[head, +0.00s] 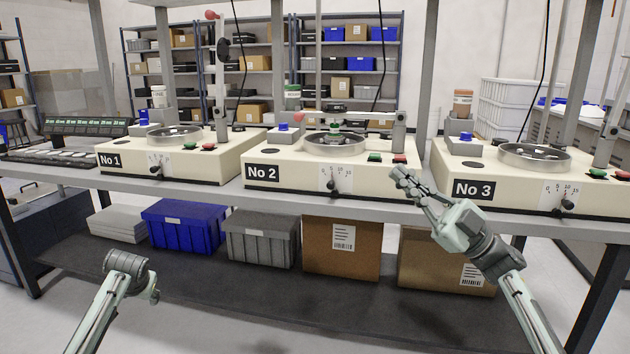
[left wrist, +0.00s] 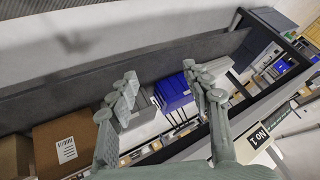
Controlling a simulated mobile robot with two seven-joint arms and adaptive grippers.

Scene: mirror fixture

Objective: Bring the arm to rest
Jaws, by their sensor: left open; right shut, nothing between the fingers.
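My right gripper (head: 402,182) is shut and empty. It is raised in front of the bench edge, between the No 2 machine (head: 330,165) and the No 3 machine (head: 520,180), with its fingers pointing up and left. I cannot tell whether it touches the bench. My left arm (head: 112,295) comes in at the lower left, in front of the lower shelf; its fingers do not show clearly in the head view. In the left wrist view my left gripper (left wrist: 165,78) is open, its two fingers well apart with nothing held between them.
The No 1 machine (head: 170,155) stands at the left of the bench. A blue crate (head: 184,228), a grey crate (head: 262,240) and cardboard boxes, one brown box (head: 318,262) among them, stand on the dark lower shelf (head: 225,305). Free space lies between my arms.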

